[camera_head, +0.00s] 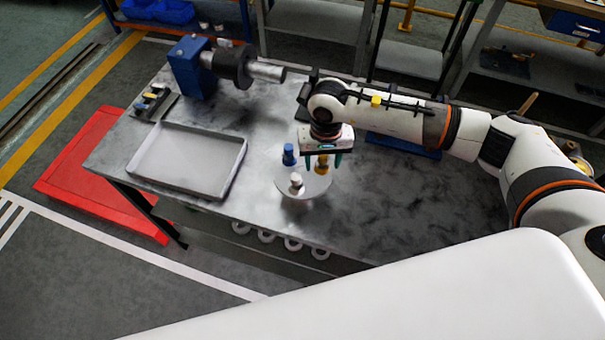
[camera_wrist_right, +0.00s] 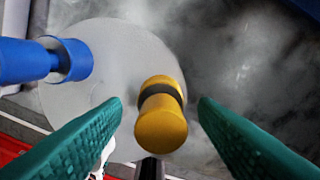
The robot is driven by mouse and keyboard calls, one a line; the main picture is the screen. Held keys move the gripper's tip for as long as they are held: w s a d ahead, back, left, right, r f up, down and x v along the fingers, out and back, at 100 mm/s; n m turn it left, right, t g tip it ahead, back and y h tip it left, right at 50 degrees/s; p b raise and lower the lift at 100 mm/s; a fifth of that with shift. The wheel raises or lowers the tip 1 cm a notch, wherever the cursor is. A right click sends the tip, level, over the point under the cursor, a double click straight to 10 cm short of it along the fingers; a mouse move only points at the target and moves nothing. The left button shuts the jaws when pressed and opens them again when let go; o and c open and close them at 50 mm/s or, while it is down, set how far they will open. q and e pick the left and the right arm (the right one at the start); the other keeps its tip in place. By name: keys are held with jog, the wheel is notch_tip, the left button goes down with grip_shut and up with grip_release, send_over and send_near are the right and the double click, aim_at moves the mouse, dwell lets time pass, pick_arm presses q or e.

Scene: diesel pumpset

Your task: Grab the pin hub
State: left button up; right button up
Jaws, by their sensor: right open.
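A round grey disc (camera_head: 318,188) lies on the metal table and carries a blue peg (camera_head: 289,154), a white peg (camera_head: 296,183) and a yellow peg (camera_head: 322,168). I cannot tell which of these is called the pin hub. My right gripper (camera_head: 322,161) points down over the yellow peg, its green fingers open. In the right wrist view the yellow peg (camera_wrist_right: 160,122), with a dark band, shows between the spread fingers with gaps on both sides. The blue peg (camera_wrist_right: 40,60) is to the left. The white peg is mostly hidden behind the left finger. My left gripper is out of view.
An empty grey tray (camera_head: 188,160) lies left of the disc. A blue machine with a metal shaft (camera_head: 205,68) stands at the table's back left. A red platform (camera_head: 85,178) is on the floor. The table right of the disc is clear.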

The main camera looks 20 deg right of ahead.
grip_shut()
dwell(1.3)
jog(key=shift+w+r, duration=0.15)
